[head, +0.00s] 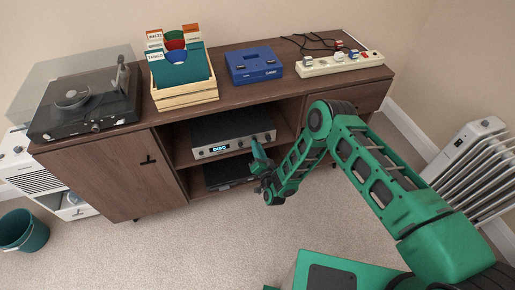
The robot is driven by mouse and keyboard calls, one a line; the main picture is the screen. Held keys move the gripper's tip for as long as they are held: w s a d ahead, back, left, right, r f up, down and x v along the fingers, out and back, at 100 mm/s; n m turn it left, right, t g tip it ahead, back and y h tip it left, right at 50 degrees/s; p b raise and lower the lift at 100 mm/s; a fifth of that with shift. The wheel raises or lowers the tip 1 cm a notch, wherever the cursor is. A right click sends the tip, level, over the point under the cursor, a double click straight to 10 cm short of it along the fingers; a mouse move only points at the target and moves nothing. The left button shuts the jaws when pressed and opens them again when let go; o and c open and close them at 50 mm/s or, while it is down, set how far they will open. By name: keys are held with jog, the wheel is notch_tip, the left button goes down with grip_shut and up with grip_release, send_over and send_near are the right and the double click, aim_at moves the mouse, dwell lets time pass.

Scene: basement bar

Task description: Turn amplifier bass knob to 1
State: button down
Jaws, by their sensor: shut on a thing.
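The amplifier (205,132) is a silver-grey box on the upper shelf of the open middle bay of the wooden cabinet. Its front has a lit display reading "DISC" on the left and small knobs towards the right. My green gripper (256,147) is at the right part of the amplifier's front, with its fingers pointing up at the panel. It is shut on a knob there, which the fingers hide. The knob's label and pointer are too small to read, so its setting cannot be told.
A dark device (228,174) lies on the lower shelf. On the cabinet top (232,102) are a turntable (85,100), a record crate (185,97), a blue box (254,65) and a power strip (340,63). A radiator (475,160) stands right. Carpet in front is clear.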

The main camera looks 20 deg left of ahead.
jog(key=n, duration=1)
jog(key=shift+s+f, duration=0.2)
jog(key=shift+f, duration=0.2)
jog(key=shift+n, duration=0.3)
jog(key=c, duration=1.8)
grip_release()
jog(key=shift+o, duration=0.8)
jog(key=shift+w+r+t, duration=0.1)
jog(key=shift+r+t, duration=0.05)
jog(key=shift+t, duration=0.15)
jog(key=v, duration=1)
jog(key=shift+s+d, duration=0.15)
jog(key=shift+s, duration=0.2)
jog(key=shift+w, duration=0.1)
